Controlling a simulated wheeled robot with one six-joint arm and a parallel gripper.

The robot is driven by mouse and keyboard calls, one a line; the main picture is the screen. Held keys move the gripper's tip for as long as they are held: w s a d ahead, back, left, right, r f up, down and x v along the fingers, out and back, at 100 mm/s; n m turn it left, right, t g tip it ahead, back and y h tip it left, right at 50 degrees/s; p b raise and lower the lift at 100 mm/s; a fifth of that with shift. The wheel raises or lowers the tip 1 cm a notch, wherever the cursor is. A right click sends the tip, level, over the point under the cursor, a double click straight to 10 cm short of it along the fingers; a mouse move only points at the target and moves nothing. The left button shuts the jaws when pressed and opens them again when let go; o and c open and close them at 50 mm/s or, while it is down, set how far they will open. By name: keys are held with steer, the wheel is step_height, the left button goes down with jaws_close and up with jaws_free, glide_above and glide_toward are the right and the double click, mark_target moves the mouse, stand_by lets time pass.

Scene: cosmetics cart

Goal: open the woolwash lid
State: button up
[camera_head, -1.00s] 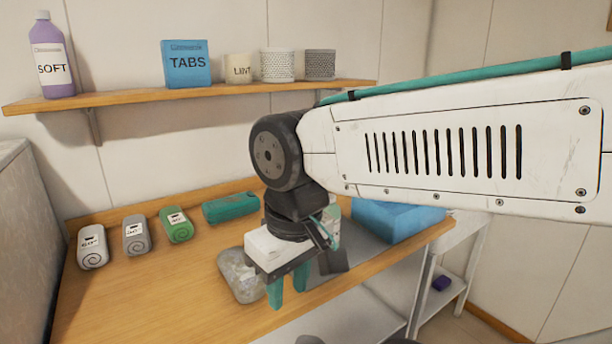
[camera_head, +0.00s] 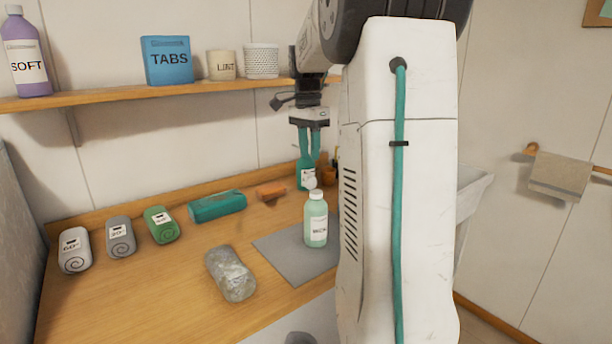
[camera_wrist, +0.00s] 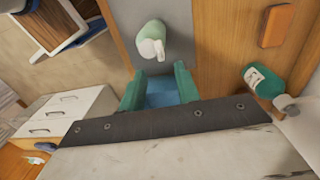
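Two bottles could be the woolwash; their labels are too small to read surely. A pale mint bottle (camera_head: 316,224) with a white cap (camera_head: 316,195) stands upright on the grey mat, its lid shut as far as I can see. It also shows in the wrist view (camera_wrist: 152,42), just beyond my fingertips. A darker green bottle (camera_head: 305,176) stands behind it and shows at the right of the wrist view (camera_wrist: 264,79). My gripper (camera_head: 309,152) points down above the counter near these bottles. In the wrist view my gripper (camera_wrist: 157,72) is open, with nothing held between its teal fingers.
The grey mat (camera_head: 287,262) lies on the wooden counter (camera_head: 130,295). A shelf (camera_head: 115,99) hangs above. A sink (camera_head: 473,190) is at right.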

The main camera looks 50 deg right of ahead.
mark_target(310, 175)
steer(key=f, duration=0.7)
steer(key=shift+s+f, duration=0.2)
steer(key=shift+f, duration=0.1)
jaws_close()
